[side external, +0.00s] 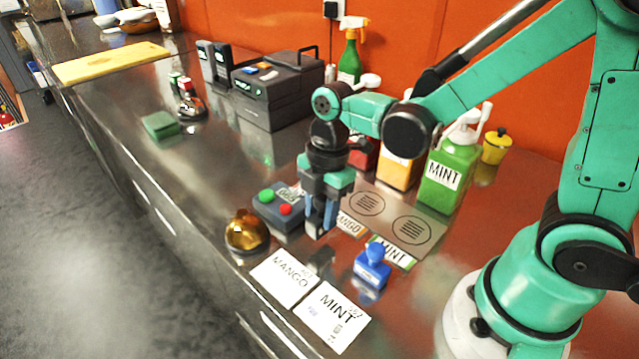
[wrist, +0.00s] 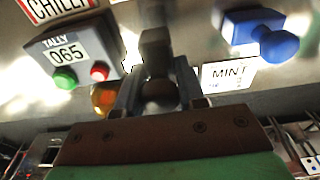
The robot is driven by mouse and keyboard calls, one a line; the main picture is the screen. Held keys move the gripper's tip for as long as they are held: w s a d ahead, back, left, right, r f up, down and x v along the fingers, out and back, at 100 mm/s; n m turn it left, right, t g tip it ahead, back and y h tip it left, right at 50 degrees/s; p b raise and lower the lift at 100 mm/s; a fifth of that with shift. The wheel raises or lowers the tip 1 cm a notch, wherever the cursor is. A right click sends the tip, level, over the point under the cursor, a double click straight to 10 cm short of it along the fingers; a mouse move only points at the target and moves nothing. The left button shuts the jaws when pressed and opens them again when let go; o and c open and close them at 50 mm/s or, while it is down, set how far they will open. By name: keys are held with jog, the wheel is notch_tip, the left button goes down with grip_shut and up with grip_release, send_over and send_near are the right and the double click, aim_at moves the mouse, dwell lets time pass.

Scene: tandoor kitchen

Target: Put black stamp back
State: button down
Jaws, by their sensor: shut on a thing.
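My gripper (side external: 320,228) points down over the steel counter, right of the tally box and behind the white cards. In the wrist view my gripper (wrist: 158,95) is shut on the black stamp (wrist: 155,44); its round dark knob is between the fingers and its dark block base sticks out beyond them. In the side view the fingers largely hide it, and I cannot tell how high its base is. A blue stamp (side external: 372,264) stands to the right of my gripper; it also shows in the wrist view (wrist: 262,32).
The tally box (side external: 278,208) with green and red buttons and a brass dome (side external: 246,232) stand left. A MANGO card (side external: 284,279) and MINT card (side external: 331,318) lie at the front edge. A two-circle plate (side external: 390,216) and sauce bottles (side external: 447,178) are behind.

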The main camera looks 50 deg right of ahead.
aim_at(322, 214)
jog(key=shift+f, duration=1.5)
jog(key=c, duration=0.5)
grip_release()
jog(key=shift+f, duration=0.1)
jog(key=d+r+m+t, duration=0.1)
jog(key=r+m+t, duration=0.1)
jog(key=r+m, duration=0.2)
jog(key=s+d+r+m+t+h, duration=0.1)
jog(key=r+m, duration=0.3)
jog(key=m, duration=0.4)
jog(key=s+d+r+m+t, duration=0.1)
jog(key=d+r+m+t, duration=0.1)
jog(key=m, duration=0.4)
jog(key=shift+d+r+t, duration=0.2)
jog(key=shift+r+t, duration=0.25)
jog(key=shift+t, duration=0.1)
jog(key=shift+d+r+t, duration=0.15)
jog(key=shift+r+t, duration=0.3)
jog(key=shift+t, duration=0.1)
